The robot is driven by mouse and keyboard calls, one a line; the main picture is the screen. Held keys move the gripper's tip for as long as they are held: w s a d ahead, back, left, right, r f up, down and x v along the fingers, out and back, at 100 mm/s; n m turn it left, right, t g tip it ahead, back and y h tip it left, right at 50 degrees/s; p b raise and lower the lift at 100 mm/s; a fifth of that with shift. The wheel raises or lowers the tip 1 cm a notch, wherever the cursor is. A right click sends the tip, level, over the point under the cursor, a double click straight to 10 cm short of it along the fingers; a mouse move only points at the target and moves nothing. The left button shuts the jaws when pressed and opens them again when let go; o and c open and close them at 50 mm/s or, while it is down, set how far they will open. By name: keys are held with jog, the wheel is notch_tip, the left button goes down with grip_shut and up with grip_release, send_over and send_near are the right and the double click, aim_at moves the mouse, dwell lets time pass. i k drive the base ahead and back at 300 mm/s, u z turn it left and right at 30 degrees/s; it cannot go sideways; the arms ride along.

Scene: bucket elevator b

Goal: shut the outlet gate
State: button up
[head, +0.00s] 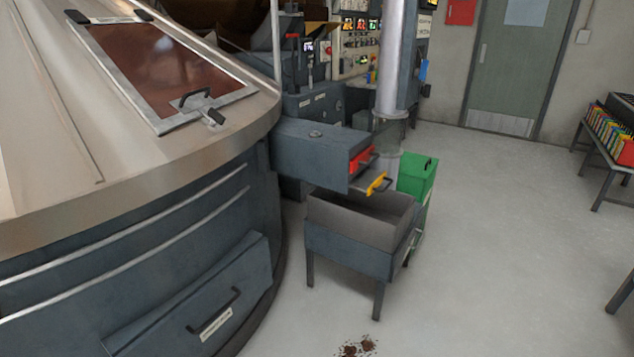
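A slate-blue outlet box (312,155) juts to the right from beside the large round vessel. A red part (361,158) shows at its right end. A yellow handle (377,183) sticks out low at that end, over the bin. I take this end to be the outlet gate, but it is small and I cannot tell how far it is open. My gripper is not in view.
An open-topped grey bin (345,248) on legs stands below the outlet. A green bin (417,176) stands behind it. Dark spilled bits (357,347) lie on the floor in front. The floor to the right is clear up to a bench (603,165).

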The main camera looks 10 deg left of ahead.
aim_at(367, 180)
jog(key=u, duration=0.15)
jog(key=i, duration=0.3)
jog(key=u, duration=0.15)
jog(key=k, duration=1.25)
jog(key=z, duration=0.55)
jog(key=i, duration=1.7)
jog(key=u, duration=0.45)
jog(key=i, duration=0.35)
jog(key=u, duration=0.35)
